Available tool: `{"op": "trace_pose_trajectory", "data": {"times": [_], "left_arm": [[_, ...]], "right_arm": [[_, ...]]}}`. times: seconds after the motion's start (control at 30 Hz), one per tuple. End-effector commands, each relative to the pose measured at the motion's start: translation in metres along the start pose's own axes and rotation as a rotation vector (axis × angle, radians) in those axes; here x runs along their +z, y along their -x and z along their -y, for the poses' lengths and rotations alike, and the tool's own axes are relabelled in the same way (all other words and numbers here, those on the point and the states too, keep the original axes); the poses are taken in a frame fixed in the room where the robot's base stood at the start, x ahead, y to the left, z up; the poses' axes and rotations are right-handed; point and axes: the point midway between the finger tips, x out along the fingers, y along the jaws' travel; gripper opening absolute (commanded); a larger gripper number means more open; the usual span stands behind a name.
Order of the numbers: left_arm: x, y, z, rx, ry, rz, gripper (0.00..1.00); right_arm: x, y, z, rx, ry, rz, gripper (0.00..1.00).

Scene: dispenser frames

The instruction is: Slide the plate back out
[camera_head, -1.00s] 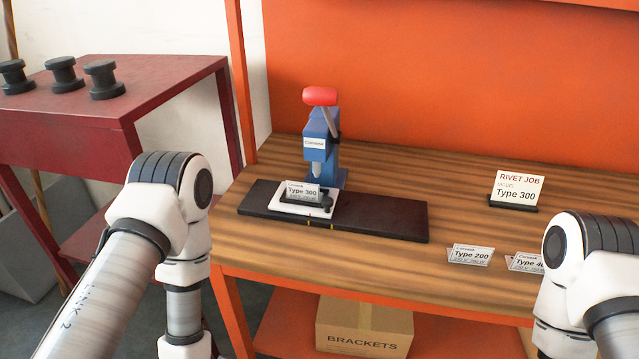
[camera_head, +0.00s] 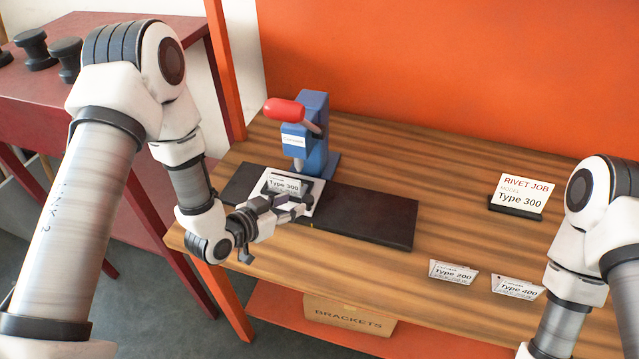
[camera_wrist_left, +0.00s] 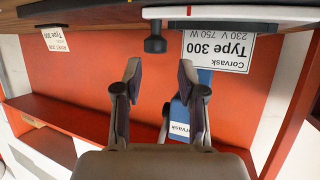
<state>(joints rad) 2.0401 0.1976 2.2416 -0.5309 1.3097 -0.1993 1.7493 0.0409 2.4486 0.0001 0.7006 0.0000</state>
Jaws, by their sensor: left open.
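The white sliding plate (camera_head: 318,196) lies on the dark base (camera_head: 375,218) in front of the blue press (camera_head: 315,150). A Type 300 label plate (camera_head: 284,185) stands on it. In the left wrist view, which is upside down, the white plate's edge (camera_wrist_left: 215,13), the Type 300 label (camera_wrist_left: 218,50) and a dark knob (camera_wrist_left: 155,43) show. My left gripper (camera_head: 290,203) is open at the plate's front side. In the wrist view its fingertips (camera_wrist_left: 159,68) are either side of the knob's line, with the knob just beyond them. My right gripper is outside the view.
The press has a red handle (camera_head: 285,110). The wooden table (camera_head: 400,165) is clear between. A brackets box (camera_head: 348,318) sits below.

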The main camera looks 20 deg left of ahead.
Motion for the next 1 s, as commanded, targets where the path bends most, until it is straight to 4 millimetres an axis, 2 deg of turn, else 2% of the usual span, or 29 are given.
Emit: {"op": "trace_pose_trajectory", "data": {"times": [0.33,0.47,0.67,0.7,0.77,0.8,1.0], "left_arm": [[-0.001,-0.061,-0.001,0.001,-0.001,0.003,0.4],[0.0,-0.07,-0.001,0.0,0.002,0.002,0.4],[0.001,-0.071,0.0,0.0,0.002,0.002,0.4],[0.001,-0.071,0.0,0.0,0.002,0.002,0.26],[0.001,-0.071,0.0,0.0,0.002,0.002,0.05],[0.0,-0.071,0.0,0.0,0.002,0.002,0.0],[0.001,-0.071,-0.001,0.0,0.002,0.002,0.0]], "right_arm": [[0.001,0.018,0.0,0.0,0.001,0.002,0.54],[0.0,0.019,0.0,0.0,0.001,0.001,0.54],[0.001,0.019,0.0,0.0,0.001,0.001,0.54],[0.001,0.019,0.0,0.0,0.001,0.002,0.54],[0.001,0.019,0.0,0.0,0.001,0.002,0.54],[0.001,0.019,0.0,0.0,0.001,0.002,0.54],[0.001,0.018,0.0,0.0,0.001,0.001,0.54]]}}
